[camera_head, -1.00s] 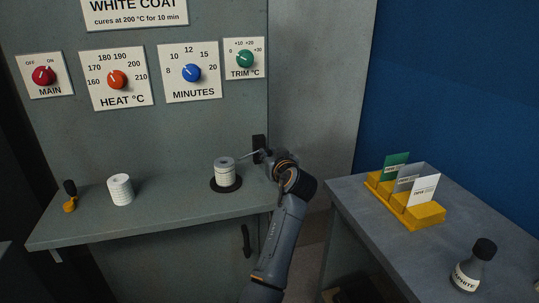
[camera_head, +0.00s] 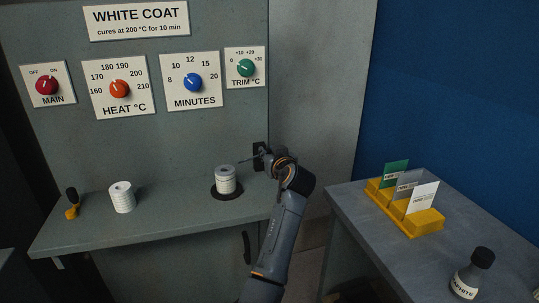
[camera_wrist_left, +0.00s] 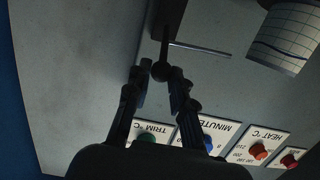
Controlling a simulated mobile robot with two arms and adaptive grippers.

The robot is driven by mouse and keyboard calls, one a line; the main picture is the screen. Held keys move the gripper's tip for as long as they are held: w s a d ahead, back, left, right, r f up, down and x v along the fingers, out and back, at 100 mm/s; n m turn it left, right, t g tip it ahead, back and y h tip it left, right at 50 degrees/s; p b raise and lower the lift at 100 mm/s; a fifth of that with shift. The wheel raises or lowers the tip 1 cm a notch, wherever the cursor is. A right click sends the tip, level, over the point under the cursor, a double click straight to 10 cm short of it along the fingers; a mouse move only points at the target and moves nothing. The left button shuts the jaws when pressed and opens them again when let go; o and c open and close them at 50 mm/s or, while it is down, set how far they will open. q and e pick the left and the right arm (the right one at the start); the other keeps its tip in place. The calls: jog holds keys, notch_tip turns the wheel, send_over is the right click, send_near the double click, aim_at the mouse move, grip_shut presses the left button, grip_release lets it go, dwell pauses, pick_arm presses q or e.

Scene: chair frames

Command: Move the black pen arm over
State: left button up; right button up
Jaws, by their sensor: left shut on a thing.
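The black pen arm (camera_wrist_left: 165,45) hangs from a black block on the oven's front, and a thin grey rod (camera_wrist_left: 200,47) sticks out from it toward the white chart drum. The drum (camera_head: 225,181) stands upright on a round black base on the shelf; its edge also shows in the wrist view (camera_wrist_left: 287,35). In the wrist view a small gap shows between the rod's tip and the drum. My left gripper (camera_wrist_left: 152,70) is shut on the pen arm's lower end. In the head view this gripper (camera_head: 268,163) is partly hidden by its own wrist. My right gripper is not in view.
A second white roll (camera_head: 122,197) and a yellow stamp with a black handle (camera_head: 72,205) stand on the shelf (camera_head: 165,225). Dials (camera_head: 119,88) line the panel above. A side table holds a yellow card holder (camera_head: 425,222) and a graphite bottle (camera_head: 470,275).

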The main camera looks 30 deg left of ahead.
pick_arm(q)
jog(key=shift+r, duration=0.25)
jog(key=shift+w+a+r+p, duration=0.25)
jog(key=shift+w+a+r, duration=0.05)
jog(key=shift+r, duration=0.2)
jog(key=shift+w+a+r+p, duration=0.2)
jog(key=shift+w+a+r, duration=0.1)
jog(key=shift+r, duration=0.15)
jog(key=shift+a, duration=0.1)
jog(key=shift+w+a+r, duration=0.6)
jog(key=shift+a+r, duration=0.15)
jog(key=shift+w+a, duration=0.1)
